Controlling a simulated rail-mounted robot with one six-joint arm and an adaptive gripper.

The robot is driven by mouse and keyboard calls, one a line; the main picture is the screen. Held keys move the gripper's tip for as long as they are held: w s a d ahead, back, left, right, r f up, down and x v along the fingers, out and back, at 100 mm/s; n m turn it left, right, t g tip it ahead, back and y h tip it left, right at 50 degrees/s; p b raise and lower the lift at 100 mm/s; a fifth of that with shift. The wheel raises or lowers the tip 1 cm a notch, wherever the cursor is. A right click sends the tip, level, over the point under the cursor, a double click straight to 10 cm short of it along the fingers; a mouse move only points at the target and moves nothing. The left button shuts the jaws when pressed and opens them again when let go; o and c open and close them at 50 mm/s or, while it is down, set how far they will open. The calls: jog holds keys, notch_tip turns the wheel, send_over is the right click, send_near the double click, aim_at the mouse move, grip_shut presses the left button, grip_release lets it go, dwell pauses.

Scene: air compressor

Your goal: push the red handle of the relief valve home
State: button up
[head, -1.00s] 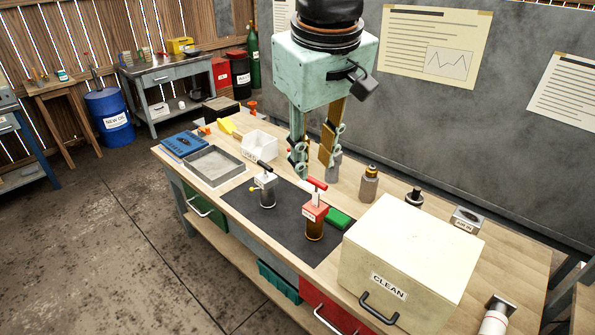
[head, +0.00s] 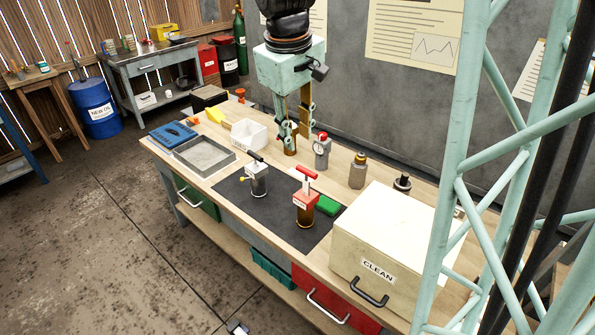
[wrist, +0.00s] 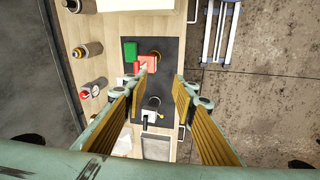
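The relief valve (head: 305,199) stands upright on the dark mat, with a red block on an amber-brown cylinder. Its red T-shaped handle (head: 307,172) sits above the block on a short stem, with a gap between them. In the wrist view the red valve top (wrist: 147,64) shows beyond the fingertips, beside a green block (wrist: 130,50). My gripper (head: 296,143) is over the rear of the bench, behind the valve and apart from it. In the wrist view its fingers (wrist: 158,88) are spread wide with nothing between them.
A grey device with a black handle (head: 257,178) stands left of the valve on the mat (head: 270,218). The CLEAN box (head: 392,240) is to the right. A white bin (head: 249,135) is at left.

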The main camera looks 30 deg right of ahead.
jog(key=n+p, duration=0.1)
jog(key=p, duration=0.1)
send_over(305, 169)
jog(key=s+a, duration=0.2)
jog(key=a, duration=0.1)
jog(key=s+a+x, duration=0.1)
jog(key=x, duration=0.8)
jog(key=shift+w+d+f+g, duration=0.15)
jog(key=shift+w+f+g, duration=0.3)
jog(key=shift+f, duration=0.2)
jog(key=shift+f, duration=0.15)
jog(key=shift+w+d+f+b, duration=0.2)
jog(key=shift+d+f, duration=0.2)
jog(key=shift+f, duration=1.8)
jog(key=shift+w+d+f+b, duration=0.15)
jog(key=shift+d+f, duration=0.3)
jog(key=shift+f, duration=1.75)
jog(key=shift+w+d+f+b, duration=0.2)
jog(key=shift+d+f, duration=0.2)
jog(key=shift+f, duration=1.8)
jog(key=shift+c, duration=0.4)
grip_shut()
